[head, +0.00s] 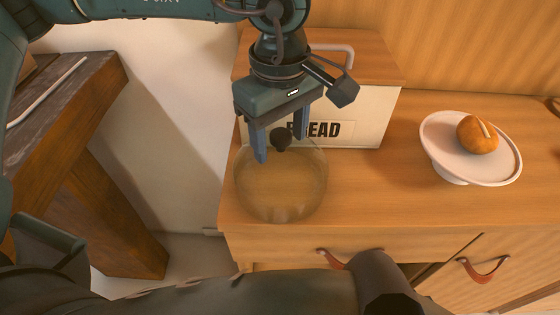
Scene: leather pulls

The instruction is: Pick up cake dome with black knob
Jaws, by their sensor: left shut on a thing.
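The cake dome (281,190) is clear and see-through, with a round black knob (281,138) on top. It shows upright at the left end of the wooden counter, near its front edge. My left gripper (281,143) points down over it from above, its two blue fingers either side of the knob and shut on it. I cannot tell whether the dome's rim touches the counter. My right gripper is not in view.
A cream bread box (365,116) with a wooden lid stands just behind the dome. A pale cake stand (447,158) holding a small pumpkin (477,134) is at the right. The counter (390,185) between is clear. Leather pulls (484,271) hang on the front below.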

